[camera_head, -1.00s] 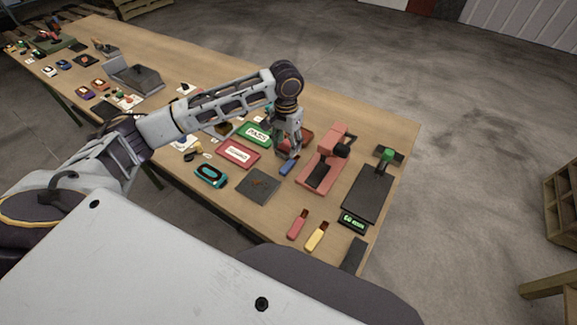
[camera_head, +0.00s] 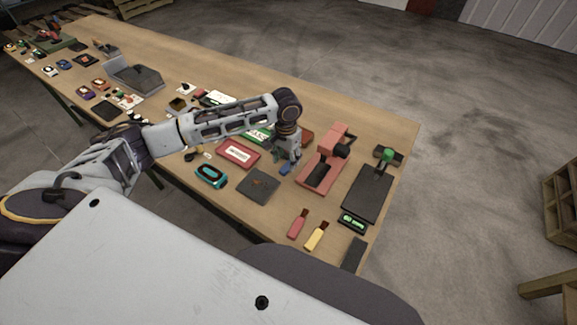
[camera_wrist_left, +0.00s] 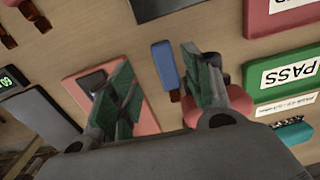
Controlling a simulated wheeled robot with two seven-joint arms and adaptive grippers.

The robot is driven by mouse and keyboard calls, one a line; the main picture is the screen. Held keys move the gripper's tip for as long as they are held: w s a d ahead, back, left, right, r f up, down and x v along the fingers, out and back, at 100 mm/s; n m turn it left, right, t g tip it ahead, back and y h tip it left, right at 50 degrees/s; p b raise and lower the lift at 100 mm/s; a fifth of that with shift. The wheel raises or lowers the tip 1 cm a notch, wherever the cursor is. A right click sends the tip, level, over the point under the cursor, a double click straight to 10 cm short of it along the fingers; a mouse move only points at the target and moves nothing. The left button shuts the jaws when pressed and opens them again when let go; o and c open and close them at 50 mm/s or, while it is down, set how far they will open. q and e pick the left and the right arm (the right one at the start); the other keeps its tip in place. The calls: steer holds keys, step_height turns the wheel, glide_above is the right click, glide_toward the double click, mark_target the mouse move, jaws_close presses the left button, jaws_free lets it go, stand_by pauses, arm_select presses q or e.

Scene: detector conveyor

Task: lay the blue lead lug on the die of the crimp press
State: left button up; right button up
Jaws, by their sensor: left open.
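The blue lead lug (camera_head: 285,170) lies on the table left of the crimp press, partly covered by my gripper in the head view. In the left wrist view the lug (camera_wrist_left: 165,66) shows between the spread fingers, closer to the right-hand one. My left gripper (camera_head: 288,159) is open above the lug, pointing down; whether it touches the lug I cannot tell. The red crimp press (camera_head: 310,184) stands just right of it, with a dark block on its base. In the wrist view the press base (camera_wrist_left: 144,122) is partly behind the fingers. My right gripper is out of view.
A red tray (camera_head: 227,158) and green PASS tray (camera_wrist_left: 284,82) lie left of the gripper. A dark plate (camera_head: 250,190) is in front. Red (camera_head: 296,227) and yellow (camera_head: 315,239) lugs lie near the front edge. A black scale (camera_head: 368,196) stands right of the press.

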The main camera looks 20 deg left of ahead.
mark_target(284, 168)
arm_select(q)
steer(key=shift+f, duration=0.1)
steer(key=shift+s+a+f+p, duration=0.1)
steer(key=shift+a+f+p, duration=0.1)
steer(key=shift+f, duration=1.05)
steer(key=shift+s+a+f+p, duration=0.1)
steer(key=shift+f+p, duration=0.1)
steer(key=shift+f, duration=1.05)
jaws_close()
steer(key=shift+r, duration=0.1)
steer(key=shift+s+d+r, duration=0.4)
steer(key=shift+r, duration=0.1)
steer(key=s+d+r+b, duration=0.1)
steer(key=s+d+r, duration=0.5)
steer(key=s+d, duration=0.2)
steer(key=shift+s+d+r, duration=0.35)
steer(key=shift+s+r, duration=0.05)
steer(key=shift+s, duration=0.3)
steer(key=shift+a, duration=0.1)
